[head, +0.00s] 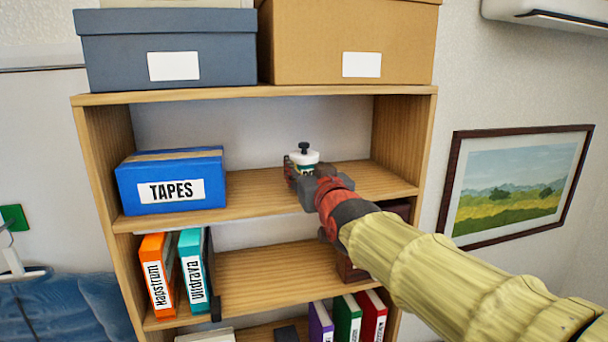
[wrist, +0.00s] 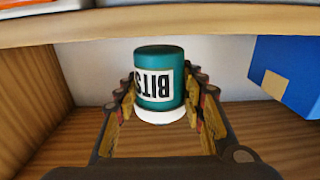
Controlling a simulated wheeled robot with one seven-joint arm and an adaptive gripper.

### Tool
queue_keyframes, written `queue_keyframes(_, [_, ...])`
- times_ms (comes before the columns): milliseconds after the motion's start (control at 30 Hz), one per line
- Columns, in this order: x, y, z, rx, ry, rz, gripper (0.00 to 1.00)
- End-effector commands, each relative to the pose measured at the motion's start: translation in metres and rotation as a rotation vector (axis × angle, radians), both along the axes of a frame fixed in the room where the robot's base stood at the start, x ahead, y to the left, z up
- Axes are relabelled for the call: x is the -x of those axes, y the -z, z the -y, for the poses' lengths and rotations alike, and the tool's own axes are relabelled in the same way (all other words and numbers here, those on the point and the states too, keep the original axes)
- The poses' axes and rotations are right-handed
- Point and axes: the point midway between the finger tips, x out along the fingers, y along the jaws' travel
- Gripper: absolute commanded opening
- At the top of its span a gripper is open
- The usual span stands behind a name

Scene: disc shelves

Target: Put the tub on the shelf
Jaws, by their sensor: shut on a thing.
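The tub (wrist: 158,75) is a teal-green cylinder with a white lid and a white "BITS" label. In the head view the tub (head: 303,158) is inside the upper open bay of the shelf unit, with its white lid upward. It looks upside down in the wrist view. My gripper (wrist: 162,88) is shut on its sides, one finger on each side. In the head view my gripper (head: 305,171) reaches into the bay from the right and hides the tub's lower part. I cannot tell whether the tub touches the shelf board (head: 255,190).
A blue "TAPES" box (head: 172,180) stands on the same board, left of the tub, with bare board between. Grey (head: 170,48) and brown (head: 350,40) boxes sit on the unit's top. Binders (head: 158,276) stand below. The right side wall (head: 398,130) is close to my gripper.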

Motion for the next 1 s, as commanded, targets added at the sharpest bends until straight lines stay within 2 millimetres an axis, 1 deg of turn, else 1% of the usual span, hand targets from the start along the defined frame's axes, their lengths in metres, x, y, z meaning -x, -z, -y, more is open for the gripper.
queue_keyframes(133, [0.001, 0.012, 0.000, -0.001, -0.001, 0.003, 0.02])
queue_keyframes(500, [0.001, 0.017, 0.000, -0.001, -0.001, 0.004, 0.02])
queue_keyframes(533, [0.001, 0.019, 0.000, 0.000, -0.001, 0.001, 0.40])
queue_keyframes(833, [0.001, 0.017, 0.000, 0.000, -0.001, 0.001, 0.57])
queue_keyframes(1000, [0.001, 0.017, 0.000, 0.000, -0.001, 0.001, 0.58])
